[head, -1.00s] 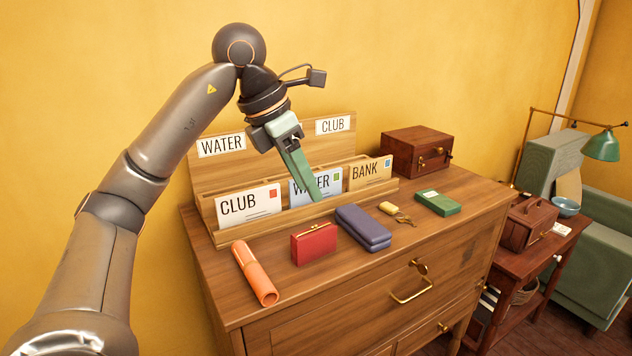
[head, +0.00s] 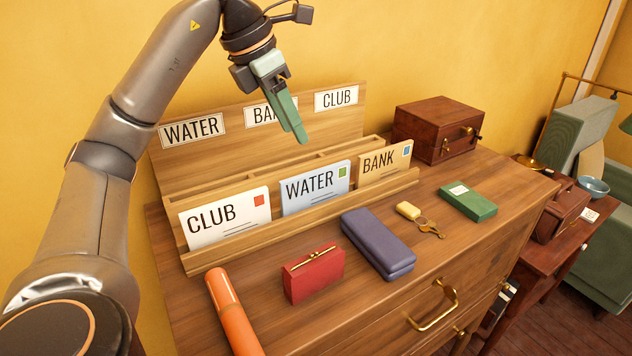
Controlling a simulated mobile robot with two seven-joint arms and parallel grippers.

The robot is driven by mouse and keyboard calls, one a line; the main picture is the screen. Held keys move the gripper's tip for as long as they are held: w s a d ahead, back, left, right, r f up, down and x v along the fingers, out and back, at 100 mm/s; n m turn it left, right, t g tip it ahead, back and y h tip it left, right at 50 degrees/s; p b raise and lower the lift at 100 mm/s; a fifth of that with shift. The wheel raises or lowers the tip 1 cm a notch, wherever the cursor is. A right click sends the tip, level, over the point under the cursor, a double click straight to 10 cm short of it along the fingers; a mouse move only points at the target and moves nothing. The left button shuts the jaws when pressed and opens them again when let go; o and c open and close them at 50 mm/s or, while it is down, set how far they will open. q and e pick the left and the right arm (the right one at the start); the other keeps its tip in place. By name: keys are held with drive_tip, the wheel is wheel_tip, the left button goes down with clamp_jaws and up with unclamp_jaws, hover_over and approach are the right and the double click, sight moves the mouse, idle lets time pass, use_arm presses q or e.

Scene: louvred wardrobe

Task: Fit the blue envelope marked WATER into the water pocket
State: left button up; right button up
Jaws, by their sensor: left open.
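The blue envelope marked WATER (head: 315,187) stands upright in the middle of the front row of the wooden letter rack (head: 330,212). The white CLUB envelope (head: 225,219) is to its left and the tan BANK envelope (head: 385,160) to its right. On the rack's back board, the WATER label (head: 192,130) is at left, the BANK label (head: 262,114) in the middle, partly hidden by my gripper, and the CLUB label (head: 336,98) at right. My left gripper (head: 300,138) is open and empty, above and apart from the blue envelope. My right gripper is out of view.
On the dresser in front of the rack lie an orange tube (head: 232,315), a red purse (head: 313,274), a purple case (head: 378,244), a key with a yellow tag (head: 409,211) and a green box (head: 468,201). A brown wooden box (head: 437,130) stands right of the rack.

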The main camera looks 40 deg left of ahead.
sight(313, 171)
use_arm(q)
drive_tip(key=b+x, duration=0.1)
drive_tip(key=x, duration=0.5)
drive_tip(key=shift+d+f+b, duration=0.1)
drive_tip(key=shift+f+b, duration=0.05)
drive_tip(key=shift+b, duration=0.15)
drive_tip(key=shift+x, duration=3.05)
drive_tip(key=shift+d, duration=0.1)
drive_tip(key=shift+f, duration=0.25)
clamp_jaws()
